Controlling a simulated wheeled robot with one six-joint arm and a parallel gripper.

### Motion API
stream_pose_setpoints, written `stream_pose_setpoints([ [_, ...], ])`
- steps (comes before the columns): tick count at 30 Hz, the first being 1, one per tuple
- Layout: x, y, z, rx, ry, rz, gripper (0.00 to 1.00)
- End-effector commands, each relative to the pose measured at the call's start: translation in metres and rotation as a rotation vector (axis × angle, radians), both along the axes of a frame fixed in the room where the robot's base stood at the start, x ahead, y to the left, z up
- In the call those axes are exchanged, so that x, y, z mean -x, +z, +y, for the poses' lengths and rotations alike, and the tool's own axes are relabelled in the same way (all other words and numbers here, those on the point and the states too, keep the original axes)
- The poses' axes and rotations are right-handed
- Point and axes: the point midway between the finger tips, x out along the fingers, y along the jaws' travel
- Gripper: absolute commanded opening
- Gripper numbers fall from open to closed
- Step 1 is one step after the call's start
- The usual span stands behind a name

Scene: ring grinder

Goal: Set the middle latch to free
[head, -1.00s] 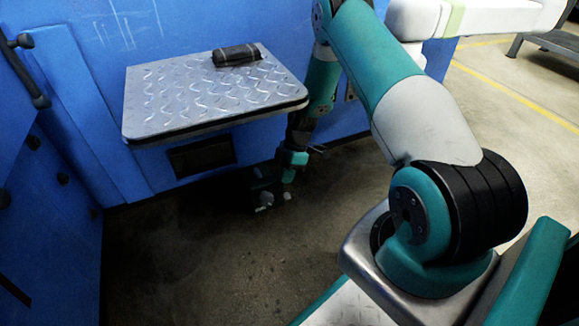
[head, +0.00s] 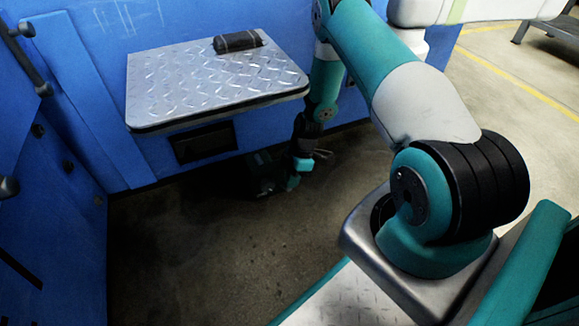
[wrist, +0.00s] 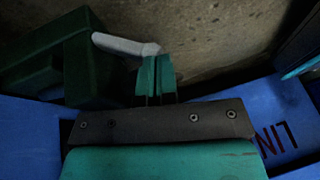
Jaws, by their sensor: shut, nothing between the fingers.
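My gripper (wrist: 156,79) is shut and empty in the wrist view, its two teal fingers together. Just beside the fingertips is the end of a pale grey lever (wrist: 123,44). The lever joins a dark green block (wrist: 45,72) at left. I cannot tell whether fingers and lever touch. In the head view the block (head: 262,173) is a dim shape low in the shadow under the shelf, left of my wrist; the lever is hard to make out there. I cannot tell for certain whether this is the middle latch, or its setting.
A metal tread shelf (head: 215,85) juts from the blue machine (head: 85,35) above my gripper, with a black item (head: 237,41) on it. Several dark knobs, one here (head: 68,166), stud the left blue panel. The concrete floor (head: 200,260) in front is clear.

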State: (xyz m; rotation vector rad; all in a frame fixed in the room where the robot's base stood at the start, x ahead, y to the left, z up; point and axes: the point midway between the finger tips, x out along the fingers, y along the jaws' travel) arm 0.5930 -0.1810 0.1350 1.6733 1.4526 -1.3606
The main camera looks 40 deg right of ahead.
Motion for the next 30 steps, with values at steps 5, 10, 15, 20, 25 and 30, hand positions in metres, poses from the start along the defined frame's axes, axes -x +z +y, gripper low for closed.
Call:
stream_pose_setpoints([
  [5, 0.004, -0.004, 0.001, 0.0, -0.001, 0.0, 0.0],
  [10, 0.004, -0.005, 0.001, 0.001, 0.0, -0.001, 0.0],
  [15, 0.003, 0.0, 0.001, 0.001, 0.001, -0.001, 0.0],
  [20, 0.0, 0.023, 0.001, 0.001, 0.006, -0.002, 0.0],
  [25, 0.002, 0.06, -0.006, 0.001, 0.009, -0.001, 0.0],
  [30, 0.013, 0.095, -0.018, 0.002, 0.01, -0.001, 0.0],
])
